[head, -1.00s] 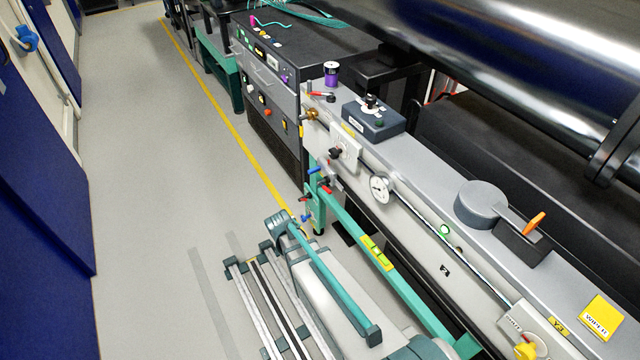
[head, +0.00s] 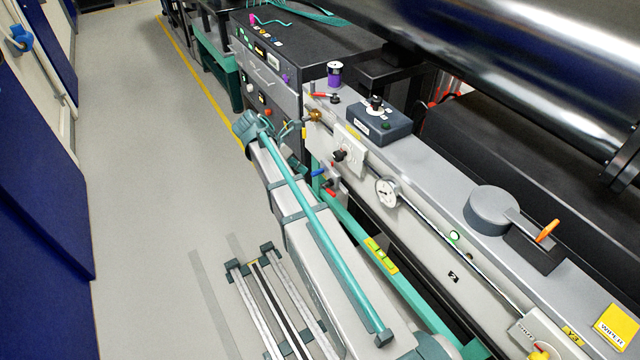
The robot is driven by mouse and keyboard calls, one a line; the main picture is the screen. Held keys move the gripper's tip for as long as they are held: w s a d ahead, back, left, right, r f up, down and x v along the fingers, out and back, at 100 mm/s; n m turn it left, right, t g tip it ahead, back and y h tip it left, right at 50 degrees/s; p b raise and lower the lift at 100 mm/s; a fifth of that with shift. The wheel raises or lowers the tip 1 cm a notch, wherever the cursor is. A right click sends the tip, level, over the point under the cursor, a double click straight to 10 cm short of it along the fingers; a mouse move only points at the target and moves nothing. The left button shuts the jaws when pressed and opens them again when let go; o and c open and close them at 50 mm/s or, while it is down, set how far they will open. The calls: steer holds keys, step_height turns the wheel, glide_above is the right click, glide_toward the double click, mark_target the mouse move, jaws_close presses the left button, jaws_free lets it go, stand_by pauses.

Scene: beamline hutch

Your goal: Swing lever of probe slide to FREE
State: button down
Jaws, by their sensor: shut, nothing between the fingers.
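No FREE label is readable, and I cannot tell for sure which lever belongs to the probe slide. A red-handled lever (head: 322,95) lies on the far end of the grey bench top, beside a brass fitting (head: 314,116). Valves with a blue handle (head: 318,172) and a red handle sit lower on the bench's front. An orange handle (head: 547,231) stands tilted on a dark block beside a grey round housing (head: 491,209). My gripper (head: 294,130) is small and partly hidden at the end of my arm, just left of the brass fitting. It is shut and holds nothing.
A dark control box (head: 379,122) and a purple spool (head: 335,75) stand on the bench. A gauge (head: 387,192) and a black-knobbed plate (head: 349,150) are on its front. A large shiny pipe (head: 520,60) runs above. The grey floor at left is clear.

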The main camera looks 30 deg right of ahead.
mark_target(330, 192)
steer(key=p+x, duration=0.1)
steer(key=x, duration=1.3)
steer(key=shift+a, duration=0.1)
